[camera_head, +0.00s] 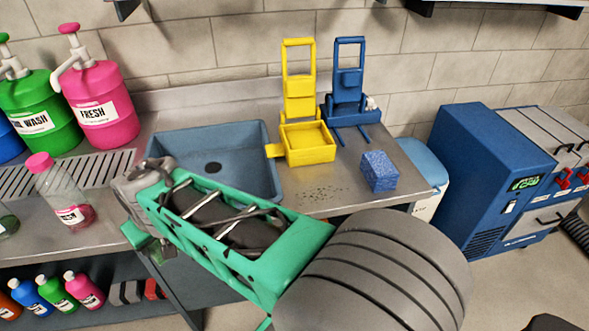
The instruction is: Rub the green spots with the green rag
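A patch of small dark spots (318,193) lies on the metal counter (345,208), in front of the yellow stand and left of the blue sponge. Their colour is hard to tell at this size. My green and grey arm reaches across the front of the counter from the lower right, and its far end is in front of the sink's left side. A small green piece (138,236) shows below that end; I cannot tell whether it is a rag or part of my arm. My gripper's fingers cannot be made out. No green rag is clearly visible.
A blue-grey sink (245,135) is set in the counter. A yellow stand (306,140), a blue stand (346,110) and a blue sponge (378,170) are to its right. A pink-capped bottle (62,192) and large pump jugs (103,105) stand left. A blue machine (485,165) is at right.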

